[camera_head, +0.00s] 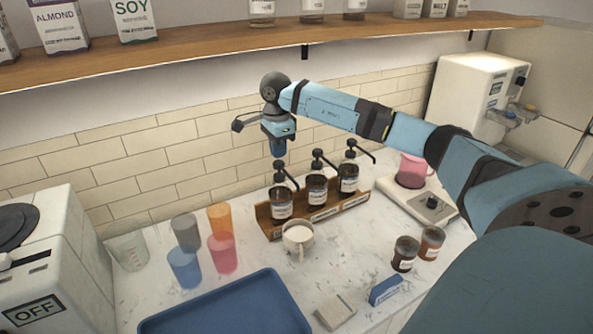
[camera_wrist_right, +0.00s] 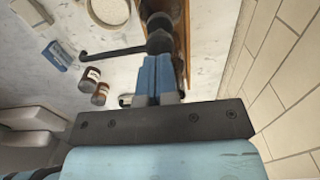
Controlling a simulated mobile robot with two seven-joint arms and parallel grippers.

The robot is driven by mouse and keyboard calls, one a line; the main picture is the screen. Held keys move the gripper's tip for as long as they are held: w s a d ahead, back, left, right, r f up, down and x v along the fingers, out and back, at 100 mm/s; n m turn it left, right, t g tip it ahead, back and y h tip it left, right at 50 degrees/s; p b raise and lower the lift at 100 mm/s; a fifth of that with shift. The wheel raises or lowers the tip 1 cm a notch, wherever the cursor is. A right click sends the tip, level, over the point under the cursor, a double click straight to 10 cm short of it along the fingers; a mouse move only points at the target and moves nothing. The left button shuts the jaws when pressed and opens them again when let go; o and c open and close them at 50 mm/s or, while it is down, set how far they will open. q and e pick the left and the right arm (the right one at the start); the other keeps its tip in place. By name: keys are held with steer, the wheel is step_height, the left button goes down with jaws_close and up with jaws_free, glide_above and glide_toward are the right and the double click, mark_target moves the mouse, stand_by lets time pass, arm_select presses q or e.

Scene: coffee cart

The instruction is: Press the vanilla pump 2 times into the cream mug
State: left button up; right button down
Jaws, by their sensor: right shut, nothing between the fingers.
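Several dark syrup bottles with black pumps stand in a row in a wooden rack (camera_head: 325,213); their labels are too small to read, so I cannot tell which is vanilla. My right gripper (camera_head: 278,152) is shut and empty, pointing down just above the head of the leftmost pump (camera_head: 281,170). In the right wrist view its closed blue fingers (camera_wrist_right: 158,78) overlap that black pump; I cannot tell whether they touch it. The cream mug (camera_head: 297,247) stands upright in front of the leftmost bottle and shows at the top of the wrist view (camera_wrist_right: 108,12). My left gripper is out of view.
Coloured cups (camera_head: 222,253) stand left of the mug. A blue tray (camera_head: 227,309) lies in front. Two small jars (camera_head: 405,254) and a scale with a pink pitcher (camera_head: 411,172) are to the right. A shelf (camera_head: 260,42) runs above, the tiled wall behind.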

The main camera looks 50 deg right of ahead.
mark_target(279, 162)
steer(key=shift+f+b, duration=0.9)
steer(key=shift+f, duration=0.85)
steer(key=shift+r+p, duration=1.1)
steer(key=shift+r, duration=0.7)
step_height(279, 162, up, 6)
steer(key=p, duration=0.3)
steer(key=shift+p, duration=0.3)
